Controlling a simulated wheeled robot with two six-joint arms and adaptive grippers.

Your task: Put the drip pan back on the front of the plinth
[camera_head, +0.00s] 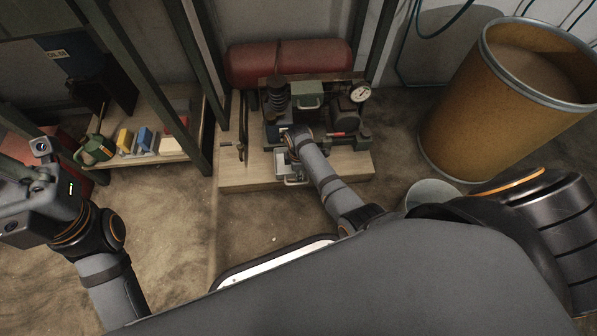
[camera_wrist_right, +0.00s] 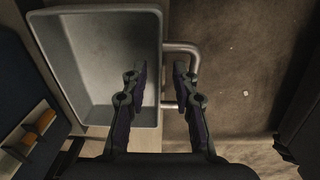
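The drip pan (camera_wrist_right: 105,60) is a grey, shallow rectangular tray with a bar handle (camera_wrist_right: 194,62) on one side. It fills the left half of the right wrist view. In the head view, part of the pan (camera_head: 292,177) shows at the front of the pale wooden plinth (camera_head: 245,175), mostly behind my right arm. My right gripper (camera_wrist_right: 160,77) is open, with one finger over the pan's inside and one over the handle opening, the pan's rim between them. I cannot tell whether they touch. My left wrist is at the left edge; its fingers are out of view.
Machinery with a gauge (camera_head: 360,93) stands on the plinth, a red tank (camera_head: 290,62) behind it. A large yellow drum (camera_head: 465,115) and a pale bucket (camera_head: 433,193) are to the right. A shelf at left holds a green can (camera_head: 97,150) and small boxes. Floor before the shelf is clear.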

